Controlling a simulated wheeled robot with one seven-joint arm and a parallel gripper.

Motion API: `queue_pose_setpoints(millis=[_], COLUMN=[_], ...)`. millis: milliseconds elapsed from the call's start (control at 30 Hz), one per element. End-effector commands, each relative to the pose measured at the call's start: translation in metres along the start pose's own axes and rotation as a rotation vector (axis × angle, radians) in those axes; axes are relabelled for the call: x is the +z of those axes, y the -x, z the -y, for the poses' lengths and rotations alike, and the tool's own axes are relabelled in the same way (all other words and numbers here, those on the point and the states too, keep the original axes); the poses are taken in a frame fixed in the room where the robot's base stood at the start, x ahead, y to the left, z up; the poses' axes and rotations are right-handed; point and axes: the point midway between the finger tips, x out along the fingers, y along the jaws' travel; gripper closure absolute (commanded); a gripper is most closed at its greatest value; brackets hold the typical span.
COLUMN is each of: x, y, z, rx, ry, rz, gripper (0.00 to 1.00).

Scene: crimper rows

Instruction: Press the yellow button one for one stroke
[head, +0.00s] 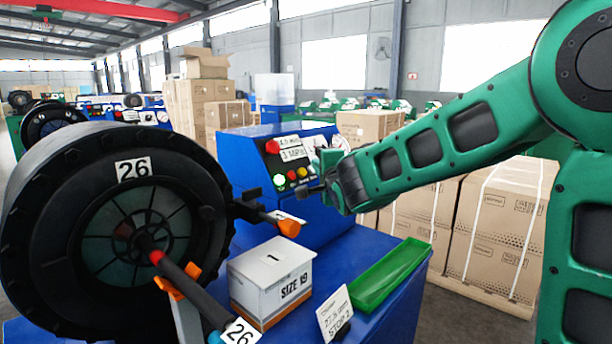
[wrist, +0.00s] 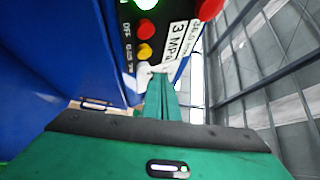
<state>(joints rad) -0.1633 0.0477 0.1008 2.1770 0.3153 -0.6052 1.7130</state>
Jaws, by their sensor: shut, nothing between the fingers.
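The yellow button (head: 303,172) is on the control panel of a blue machine (head: 240,170), right of a red button (head: 292,175) and a lit green button (head: 279,180). In the wrist view the yellow button (wrist: 145,51) is just beyond the fingertips, beneath the red button (wrist: 146,29). My gripper (wrist: 158,76) is shut and empty, its green fingers pointing at the panel. Its tips are close to the yellow button, slightly off to one side. I cannot tell whether they touch the panel. In the head view the wrist is right of the panel, with the fingers hard to make out.
A large red knob (head: 272,146) and a pressure label (head: 292,152) sit above the buttons. A black reel (head: 60,220) marked 26 stands at left. A SIZE 19 box (head: 270,285) and a green tray (head: 393,275) are on the blue bench. Cartons (head: 500,230) stand behind my arm.

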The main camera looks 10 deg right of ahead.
Motion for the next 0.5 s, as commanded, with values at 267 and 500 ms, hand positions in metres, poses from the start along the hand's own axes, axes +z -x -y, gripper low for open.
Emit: queue_pose_setpoints(millis=[267, 500], x=[-0.012, -0.014], y=[0.016, 0.019], z=[0.011, 0.013], rx=[0.000, 0.000], ry=[0.000, 0.000], rz=[-0.001, 0.000], gripper=[1.00, 1.00])
